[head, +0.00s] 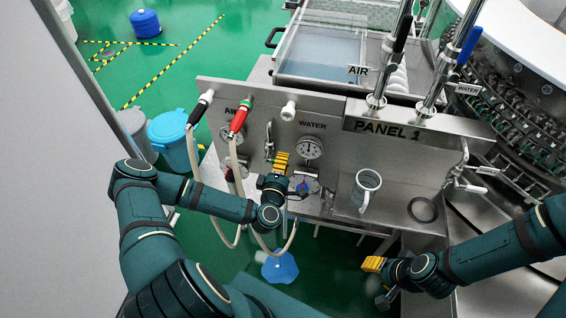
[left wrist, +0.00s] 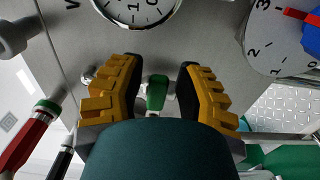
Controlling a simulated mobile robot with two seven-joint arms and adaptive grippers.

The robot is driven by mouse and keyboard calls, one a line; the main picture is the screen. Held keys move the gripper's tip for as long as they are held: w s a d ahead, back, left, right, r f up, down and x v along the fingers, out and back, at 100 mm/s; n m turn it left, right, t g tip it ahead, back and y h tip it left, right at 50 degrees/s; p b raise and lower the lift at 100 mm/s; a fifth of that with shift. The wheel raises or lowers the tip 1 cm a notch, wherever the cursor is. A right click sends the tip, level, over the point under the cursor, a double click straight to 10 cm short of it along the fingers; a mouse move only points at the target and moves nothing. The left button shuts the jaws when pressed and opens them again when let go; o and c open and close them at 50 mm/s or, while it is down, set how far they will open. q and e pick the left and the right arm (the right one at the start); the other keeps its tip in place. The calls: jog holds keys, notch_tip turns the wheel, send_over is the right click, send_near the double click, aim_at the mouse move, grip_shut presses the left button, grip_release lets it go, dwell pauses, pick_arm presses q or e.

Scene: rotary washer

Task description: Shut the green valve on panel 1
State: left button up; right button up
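The green valve (left wrist: 157,92) shows in the left wrist view as a small green handle on the grey metal panel face. My left gripper (left wrist: 160,90) is open, with one yellow finger on each side of the handle. Gaps show between the handle and both fingers. In the head view my left gripper (head: 281,163) is at the front of panel 1 (head: 345,140), just left of the round water gauge (head: 309,148), and I cannot make out the green handle there. My right gripper (head: 373,264) is low at the right, away from the panel; its finger opening is unclear.
Red and black hose fittings (head: 238,120) with pale hoses hang left of my left gripper. A dial with a blue knob (head: 303,186) is close below right. Bottle machinery (head: 520,125) is at right.

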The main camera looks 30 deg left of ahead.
pick_arm(q)
jog(key=shift+o, duration=0.5)
jog(key=v, duration=1.2)
